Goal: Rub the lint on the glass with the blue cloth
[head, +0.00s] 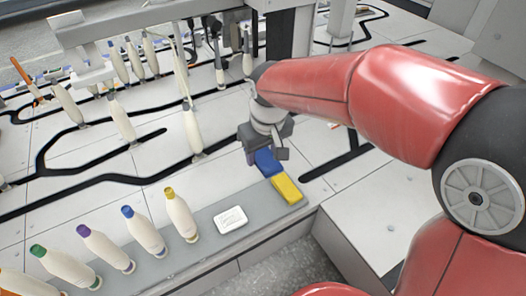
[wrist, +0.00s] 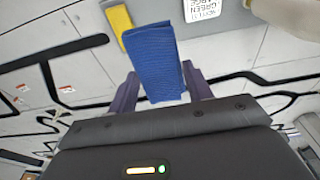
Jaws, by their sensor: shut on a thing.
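The blue cloth (head: 267,162) is a folded pad at the right end of the grey strip in the head view. My gripper (head: 262,150) is over it and shut on it. In the wrist view, the blue cloth (wrist: 153,62) sits between the two dark purple fingers of my gripper (wrist: 162,88) and sticks out beyond them. I cannot tell whether it still touches the strip. I cannot pick out the glass or any lint in either view.
A yellow cloth (head: 287,188) lies just in front of the blue one. A white printed card or box (head: 230,219) lies on the grey strip (head: 262,208). Several bobbins with coloured tops, such as a yellow-topped one (head: 181,215), stand to its left. More bobbins hang behind.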

